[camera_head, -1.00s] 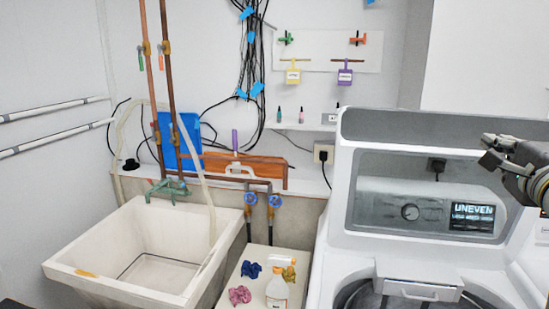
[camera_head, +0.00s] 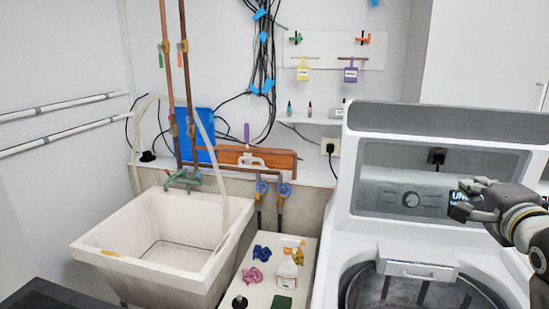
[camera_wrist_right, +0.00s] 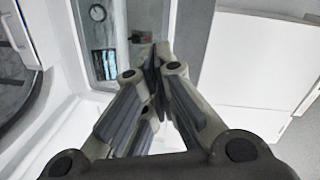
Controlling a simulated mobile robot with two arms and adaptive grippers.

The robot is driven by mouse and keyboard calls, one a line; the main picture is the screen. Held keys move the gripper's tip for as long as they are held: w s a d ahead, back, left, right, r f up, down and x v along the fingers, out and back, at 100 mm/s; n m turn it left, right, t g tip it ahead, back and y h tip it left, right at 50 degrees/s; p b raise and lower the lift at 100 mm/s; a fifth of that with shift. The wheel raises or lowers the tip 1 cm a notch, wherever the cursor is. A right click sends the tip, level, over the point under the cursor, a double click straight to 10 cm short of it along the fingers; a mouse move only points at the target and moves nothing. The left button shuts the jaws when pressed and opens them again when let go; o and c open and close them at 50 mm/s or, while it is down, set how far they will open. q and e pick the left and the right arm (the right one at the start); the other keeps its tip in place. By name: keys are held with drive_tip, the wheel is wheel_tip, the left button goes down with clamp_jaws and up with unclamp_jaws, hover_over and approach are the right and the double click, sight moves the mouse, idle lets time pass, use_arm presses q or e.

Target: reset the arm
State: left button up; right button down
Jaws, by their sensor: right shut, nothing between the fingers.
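My right gripper (camera_head: 474,200) comes in from the right in the head view, in front of the washing machine's control panel (camera_head: 385,203). It covers part of the machine's display. In the right wrist view my right gripper (camera_wrist_right: 157,60) has its fingers together at the tips, with nothing between them. The washing machine's display (camera_wrist_right: 104,63) shows left of the fingers there. My left gripper is not in view.
The white washing machine (camera_head: 440,124) stands at the right. A utility sink (camera_head: 105,262) is at the left. A white cabinet (camera_wrist_right: 245,60) is right of the gripper.

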drive_tip(key=s+a+f+n+g+y, duration=0.1)
drive_tip(key=s+a+f+n+g, duration=0.2)
drive_tip(key=f, duration=0.7)
drive_tip(key=s+a+f+n+g, duration=0.2)
drive_tip(key=s+a+f+n, duration=0.15)
drive_tip(key=f, duration=0.65)
drive_tip(key=s+a+f+n+g+y, duration=0.1)
drive_tip(key=s+a+f+n+g, duration=0.2)
drive_tip(key=f, duration=0.7)
drive_tip(key=s+a+f+n+g+y, duration=0.1)
drive_tip(key=s+a+f+n+g, duration=0.3)
drive_tip(key=s+f, duration=0.5)
drive_tip(key=s+a+f+n+g+y, duration=0.1)
drive_tip(key=s+a+f+n, duration=0.4)
drive_tip(key=s, duration=0.7)
wheel_tip(320, 180, down, 26)
drive_tip(key=s+f+n+g, duration=0.1)
drive_tip(key=s+d+f, duration=0.2)
drive_tip(key=s+f, duration=0.6)
drive_tip(key=s+d+f+g, duration=0.1)
drive_tip(key=s+f, duration=0.7)
drive_tip(key=s, duration=0.1)
drive_tip(key=shift+d+f+h, duration=0.15)
drive_tip(key=shift+d+h, duration=0.15)
drive_tip(key=shift+d, duration=0.05)
